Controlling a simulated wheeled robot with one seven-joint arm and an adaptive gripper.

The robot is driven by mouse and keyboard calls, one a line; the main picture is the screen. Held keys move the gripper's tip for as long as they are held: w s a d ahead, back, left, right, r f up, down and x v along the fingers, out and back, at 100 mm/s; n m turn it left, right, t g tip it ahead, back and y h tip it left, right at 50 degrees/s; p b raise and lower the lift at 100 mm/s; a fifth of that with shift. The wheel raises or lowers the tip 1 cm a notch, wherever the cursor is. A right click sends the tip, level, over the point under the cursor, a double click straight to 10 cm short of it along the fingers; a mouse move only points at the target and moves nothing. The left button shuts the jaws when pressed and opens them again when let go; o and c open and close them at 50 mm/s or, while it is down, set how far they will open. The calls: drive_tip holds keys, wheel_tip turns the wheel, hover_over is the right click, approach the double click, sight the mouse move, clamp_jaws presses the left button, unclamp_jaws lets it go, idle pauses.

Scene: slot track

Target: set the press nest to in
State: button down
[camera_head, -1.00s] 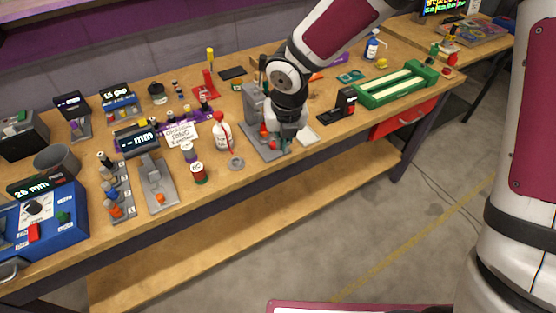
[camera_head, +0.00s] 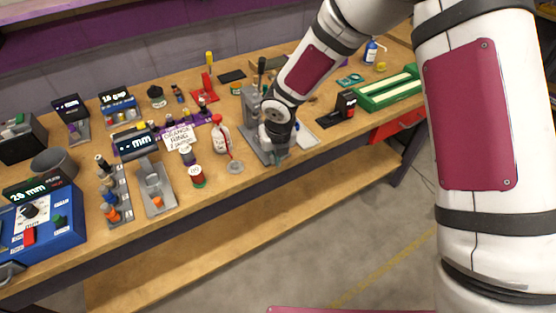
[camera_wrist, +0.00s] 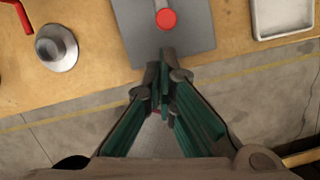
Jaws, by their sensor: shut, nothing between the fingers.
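The press stands at the middle of the bench, with a grey upright (camera_head: 250,106) and a flat grey base plate (camera_wrist: 195,42). In the wrist view a round red knob (camera_wrist: 166,19) on a pale bar lies over that plate, near its front; I take it to be the nest's handle. My gripper (camera_wrist: 165,68) is shut and empty, with its green fingers together. Its tips show at the plate's front edge, below the knob in the picture and apart from it. In the head view my gripper (camera_head: 277,157) is at the press front, and my wrist hides the nest and knob.
A shallow white tray (camera_wrist: 283,17) lies to the right. The bench's front edge is close; open floor lies beyond it.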

drive_tip(key=shift+w+a, duration=0.15)
drive_tip(key=shift+w, duration=0.3)
drive_tip(key=w+a+b, duration=0.2)
drive_tip(key=w, duration=0.1)
drive_tip(key=shift+w+a+f, duration=0.1)
drive_tip(key=shift+w+f, duration=0.1)
drive_tip(key=shift+w, duration=0.05)
drive_tip(key=shift+w+a+b, duration=0.15)
drive_tip(key=shift+w+b, duration=0.05)
drive_tip(key=shift+b, duration=0.2)
drive_tip(key=shift+a+r, duration=0.1)
drive_tip(key=shift+r, duration=0.1)
